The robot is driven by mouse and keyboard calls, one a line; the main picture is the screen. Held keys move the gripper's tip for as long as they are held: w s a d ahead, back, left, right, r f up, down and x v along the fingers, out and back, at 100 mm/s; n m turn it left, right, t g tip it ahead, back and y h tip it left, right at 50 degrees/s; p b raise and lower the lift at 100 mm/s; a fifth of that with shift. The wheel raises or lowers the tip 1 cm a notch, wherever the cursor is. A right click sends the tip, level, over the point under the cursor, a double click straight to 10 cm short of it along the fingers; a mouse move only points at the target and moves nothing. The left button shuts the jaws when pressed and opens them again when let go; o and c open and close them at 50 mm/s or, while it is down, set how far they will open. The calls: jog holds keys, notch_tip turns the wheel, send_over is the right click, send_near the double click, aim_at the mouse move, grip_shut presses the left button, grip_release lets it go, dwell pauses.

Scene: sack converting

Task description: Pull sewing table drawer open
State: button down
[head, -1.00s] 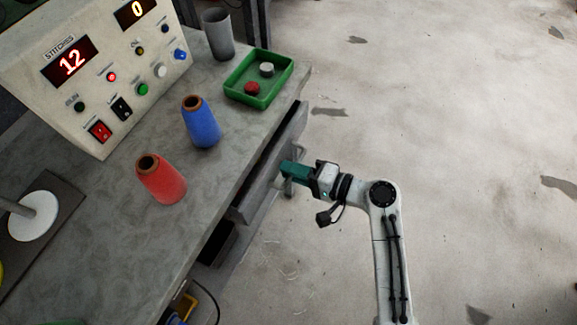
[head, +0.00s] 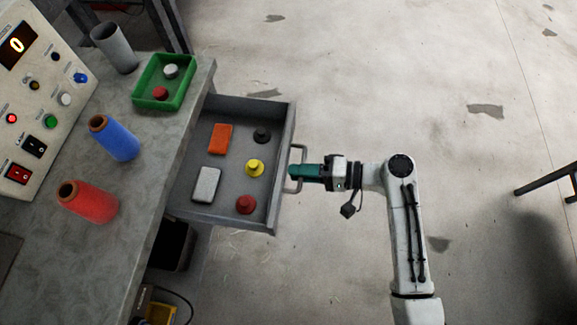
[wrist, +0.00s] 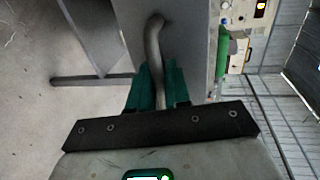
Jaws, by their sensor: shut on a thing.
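The grey sewing table drawer (head: 238,107) stands pulled well out from under the table top in the head view. Its bar handle (head: 297,152) is on the front panel, and the handle (wrist: 153,45) also shows in the wrist view. My gripper (head: 296,171) is shut on the handle, with its green fingers (wrist: 160,88) on both sides of the bar. In the drawer lie an orange block (head: 220,138), a white block (head: 206,184), a black knob-like piece (head: 262,135), a yellow one (head: 254,167) and a red one (head: 246,204).
On the table top (head: 150,150) stand a blue cone (head: 115,140), a red cone (head: 90,203), a grey cup (head: 115,48) and a green tray (head: 187,94) with two small pieces. The control panel (head: 38,95) is at left.

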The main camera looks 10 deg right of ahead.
jog(key=shift+d, duration=0.2)
jog(key=c, duration=1.3)
grip_release()
jog(key=shift+c, duration=0.2)
jog(key=v, duration=1)
jog(key=shift+s+d, duration=0.15)
jog(key=shift+d, duration=0.2)
